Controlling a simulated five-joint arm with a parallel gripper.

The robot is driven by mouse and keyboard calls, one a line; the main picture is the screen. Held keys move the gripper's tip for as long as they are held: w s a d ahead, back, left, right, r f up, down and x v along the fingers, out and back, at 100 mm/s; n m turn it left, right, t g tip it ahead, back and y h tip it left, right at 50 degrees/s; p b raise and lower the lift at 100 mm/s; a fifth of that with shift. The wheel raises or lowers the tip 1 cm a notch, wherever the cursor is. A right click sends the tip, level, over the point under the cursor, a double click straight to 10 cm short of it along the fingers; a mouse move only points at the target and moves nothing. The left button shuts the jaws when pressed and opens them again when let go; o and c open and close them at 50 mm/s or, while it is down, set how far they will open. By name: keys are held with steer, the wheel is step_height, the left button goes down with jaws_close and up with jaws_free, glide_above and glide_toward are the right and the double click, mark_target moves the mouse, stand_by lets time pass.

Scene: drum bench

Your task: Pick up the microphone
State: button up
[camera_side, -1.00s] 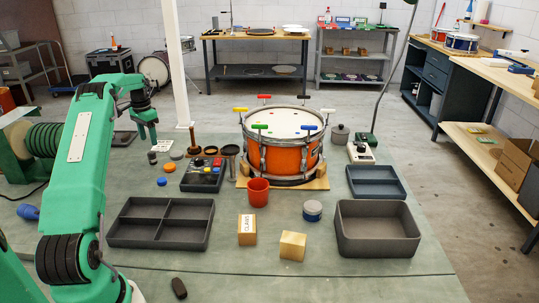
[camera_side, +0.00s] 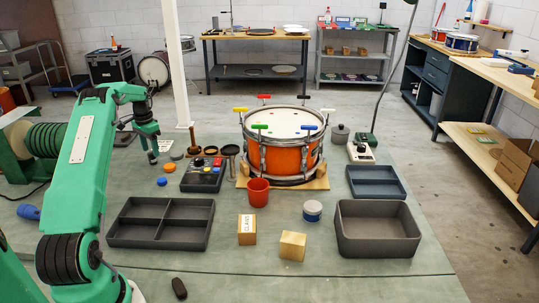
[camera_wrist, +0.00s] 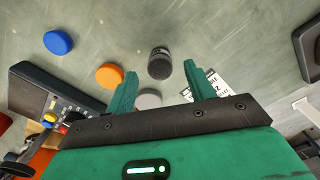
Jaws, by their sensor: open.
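My gripper (camera_side: 152,155) is low over the left back part of the green-grey bench. In the wrist view its two green fingers (camera_wrist: 160,73) are spread apart, with nothing clamped between them. A small dark cylinder (camera_wrist: 160,62) with a pale band lies beyond the fingertips, roughly centred between them. It may be the microphone; I cannot tell for sure. In the side view the fingers mostly hide it. A dark oblong piece (camera_side: 179,288) at the bench's front edge is too small to identify.
Orange (camera_wrist: 110,75), blue (camera_wrist: 58,42) and grey (camera_wrist: 148,98) discs lie close to the gripper. A control box (camera_side: 203,173) and an orange drum (camera_side: 284,155) stand to the right. A divided tray (camera_side: 128,233) and a red cup (camera_side: 258,191) stand nearer the front.

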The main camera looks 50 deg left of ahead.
mark_target(151, 152)
steer(key=shift+f, duration=1.55)
steer(key=shift+c, duration=0.2)
steer(key=c, duration=1)
